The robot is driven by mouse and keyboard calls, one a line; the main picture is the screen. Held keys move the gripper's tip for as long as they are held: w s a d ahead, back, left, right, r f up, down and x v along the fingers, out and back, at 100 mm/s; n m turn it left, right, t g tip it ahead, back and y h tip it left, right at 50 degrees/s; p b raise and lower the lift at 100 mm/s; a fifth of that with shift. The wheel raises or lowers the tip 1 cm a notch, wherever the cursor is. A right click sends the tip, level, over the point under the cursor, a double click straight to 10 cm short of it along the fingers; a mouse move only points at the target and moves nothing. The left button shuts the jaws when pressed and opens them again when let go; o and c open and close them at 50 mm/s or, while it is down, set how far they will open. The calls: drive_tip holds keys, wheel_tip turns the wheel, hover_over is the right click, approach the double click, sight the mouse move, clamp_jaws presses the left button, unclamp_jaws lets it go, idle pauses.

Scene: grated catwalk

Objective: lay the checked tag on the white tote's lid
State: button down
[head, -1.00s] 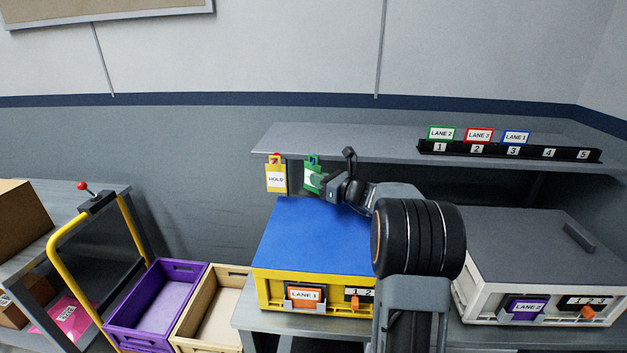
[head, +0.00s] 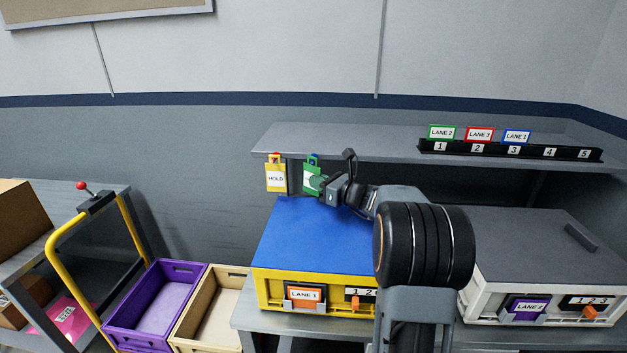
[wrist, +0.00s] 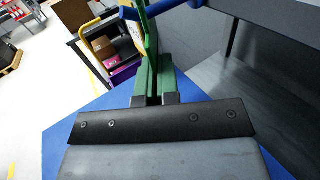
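The checked tag (head: 311,177) is green with a white face. It hangs from a blue hook under the shelf's front edge; its print is too small to read fully. My gripper (head: 322,184) is at the tag's right side, its green fingers overlapping the tag. In the wrist view my gripper (wrist: 157,72) has its fingers close together around the tag's edge (wrist: 143,22), shut on it; the fingertips are partly hidden. The white tote (head: 478,303) stands right on the bench, its dark grey lid (head: 520,245) carrying a dark bar handle.
A yellow HOLD tag (head: 275,178) hangs just left of the checked tag. A yellow tote with a blue lid (head: 310,235) stands below. The shelf (head: 370,148) overhangs the tags and carries a black card rail (head: 510,151). Purple (head: 155,300) and tan bins stand lower left.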

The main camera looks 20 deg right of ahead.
drive_tip(key=shift+s+a+r, duration=0.1)
drive_tip(key=shift+s, duration=0.05)
drive_tip(key=shift+s+a+r, duration=0.35)
drive_tip(key=shift+s+a, duration=0.05)
drive_tip(key=shift+s, duration=0.3)
idle(0.6)
drive_tip(key=shift+s+a+b, duration=0.35)
drive_tip(key=shift+s+a, duration=0.2)
drive_tip(key=shift+s, duration=0.4)
drive_tip(key=shift+s+a+b, duration=0.3)
drive_tip(key=shift+s+a, duration=0.2)
drive_tip(key=shift+s, duration=0.4)
drive_tip(key=shift+s, duration=0.1)
drive_tip(key=shift+a, duration=0.1)
